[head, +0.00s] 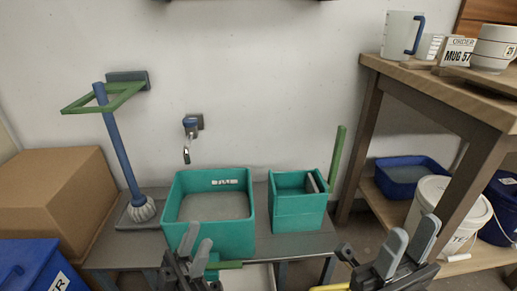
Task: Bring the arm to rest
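My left gripper (199,237) is at the bottom, in front of the large teal basin (247,237). Its two fingers point up and stand apart, with nothing seen between them. My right gripper (413,233) is at the lower right, in front of the wooden shelf unit (455,92). Its fingers are also apart and empty. A green bar (229,265) shows just right of the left gripper; I cannot tell whether they touch. A yellow piece (330,288) shows left of the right gripper at the bottom edge, mostly cut off.
A grey bench (300,246) bears the basin, a smaller teal box (298,212) and a brush (122,155). A cardboard box (55,190) and blue bin (35,265) stand left. A white bucket (440,215) and mugs (397,35) are right.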

